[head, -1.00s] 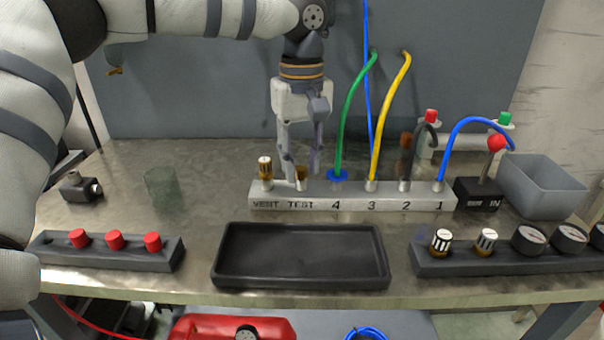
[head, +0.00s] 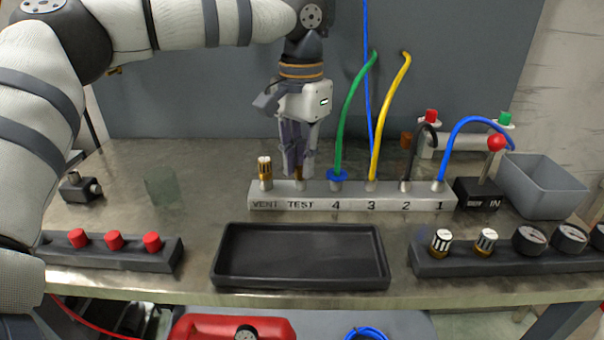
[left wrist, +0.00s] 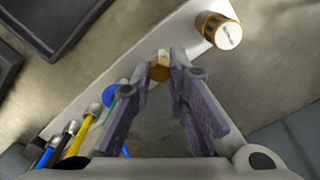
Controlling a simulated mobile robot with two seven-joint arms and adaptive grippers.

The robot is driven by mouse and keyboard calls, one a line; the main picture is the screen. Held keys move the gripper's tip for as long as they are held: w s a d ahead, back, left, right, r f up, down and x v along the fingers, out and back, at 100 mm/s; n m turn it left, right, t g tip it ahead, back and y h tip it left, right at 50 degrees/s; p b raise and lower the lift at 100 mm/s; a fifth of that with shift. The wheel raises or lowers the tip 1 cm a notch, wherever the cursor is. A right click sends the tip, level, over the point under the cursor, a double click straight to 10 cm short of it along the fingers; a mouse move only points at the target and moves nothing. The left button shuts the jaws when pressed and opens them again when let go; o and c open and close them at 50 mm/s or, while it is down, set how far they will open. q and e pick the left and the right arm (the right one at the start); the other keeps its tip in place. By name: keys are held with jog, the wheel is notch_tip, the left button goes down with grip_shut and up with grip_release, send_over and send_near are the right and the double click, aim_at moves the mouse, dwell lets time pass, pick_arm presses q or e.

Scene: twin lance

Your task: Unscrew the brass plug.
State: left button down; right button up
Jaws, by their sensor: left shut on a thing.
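The brass plug (left wrist: 159,70) is a small hex-shaped piece in the TEST port of the pale manifold block (head: 415,203). In the head view my left gripper (head: 298,172) points straight down over the TEST port, and its fingers mostly hide the plug. In the left wrist view the two fingertips (left wrist: 161,68) of my left gripper meet the plug from both sides, shut on it. The plug appears to be at the block; I cannot tell how far it is threaded in. My right gripper is not in view.
A brass VENT fitting (head: 265,172) stands close left of the gripper. The green hose (head: 346,125) and yellow hose (head: 388,120) rise close to its right. An empty black tray (head: 300,281) lies in front. A grey bin (head: 541,190) stands at right.

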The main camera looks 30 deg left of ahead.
pick_arm(q)
jog(key=shift+r, duration=0.2)
jog(key=n+p, duration=0.1)
jog(key=n, duration=0.1)
jog(key=n+p, duration=0.1)
jog(key=n, duration=0.2)
jog(key=shift+s+r+n, duration=0.15)
jog(key=shift+r+n, duration=0.15)
jog(key=shift+r, duration=0.1)
jog(key=n, duration=0.1)
jog(key=f+n, duration=0.1)
jog(key=shift+w+n, duration=0.2)
jog(key=shift+n, duration=1.3)
jog(key=n, duration=0.5)
jog(key=shift+s, duration=0.1)
jog(key=n, duration=0.9)
jog(key=shift+n, duration=0.3)
jog(key=c, duration=1.7)
grip_release()
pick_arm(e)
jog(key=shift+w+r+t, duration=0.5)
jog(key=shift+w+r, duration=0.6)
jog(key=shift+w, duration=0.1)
